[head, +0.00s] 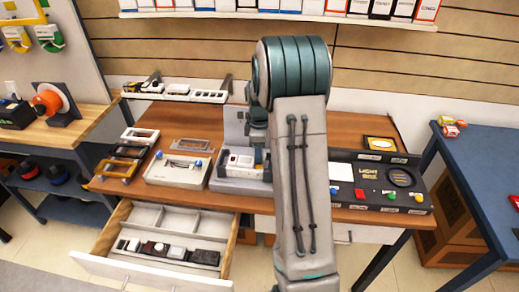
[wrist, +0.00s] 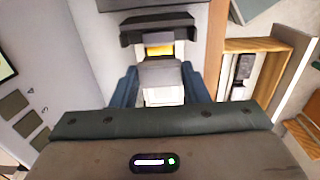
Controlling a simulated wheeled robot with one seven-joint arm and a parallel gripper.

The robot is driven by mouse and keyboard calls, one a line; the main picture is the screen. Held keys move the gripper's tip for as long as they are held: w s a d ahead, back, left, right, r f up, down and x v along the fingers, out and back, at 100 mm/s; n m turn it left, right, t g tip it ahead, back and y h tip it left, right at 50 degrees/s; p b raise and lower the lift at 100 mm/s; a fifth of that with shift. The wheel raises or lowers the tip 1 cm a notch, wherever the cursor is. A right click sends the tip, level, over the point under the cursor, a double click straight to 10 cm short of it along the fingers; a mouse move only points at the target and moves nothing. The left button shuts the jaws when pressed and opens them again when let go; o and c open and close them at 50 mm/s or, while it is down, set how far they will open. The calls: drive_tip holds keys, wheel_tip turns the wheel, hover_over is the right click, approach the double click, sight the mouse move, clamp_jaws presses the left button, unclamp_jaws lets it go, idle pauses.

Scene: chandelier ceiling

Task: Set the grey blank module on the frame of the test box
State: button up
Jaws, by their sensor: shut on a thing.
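In the wrist view my gripper (wrist: 161,88) has its two blue fingers closed on the sides of a pale grey block, which looks like the grey blank module (wrist: 162,75). Just beyond it are a dark bar and a yellow patch in a narrow pale opening; I cannot tell whether the module touches anything there. In the head view a grey box with a white module on top (head: 240,160), seemingly the test box (head: 238,185), stands mid-table. My arm covers its right side and most of the gripper.
An open drawer (head: 150,268) with several modules (head: 168,250) juts out below the table front; it also shows in the wrist view (wrist: 268,45). A pale box (head: 175,178) stands left of the test box, and a black light box (head: 385,185) right. Loose frames (head: 128,150) lie at the left edge.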

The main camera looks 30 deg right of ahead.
drive_tip(key=shift+f, duration=0.2)
idle(0.3)
drive_tip(key=shift+f+b, duration=0.55)
drive_tip(key=shift+f, duration=0.05)
drive_tip(key=shift+f, duration=0.2)
drive_tip(key=shift+f+b, duration=0.4)
drive_tip(key=shift+b, duration=0.05)
drive_tip(key=shift+f, duration=0.1)
idle(0.6)
drive_tip(key=o, duration=1)
drive_tip(key=shift+o, duration=0.2)
drive_tip(key=shift+r+p, duration=1.85)
drive_tip(key=shift+r, duration=1.15)
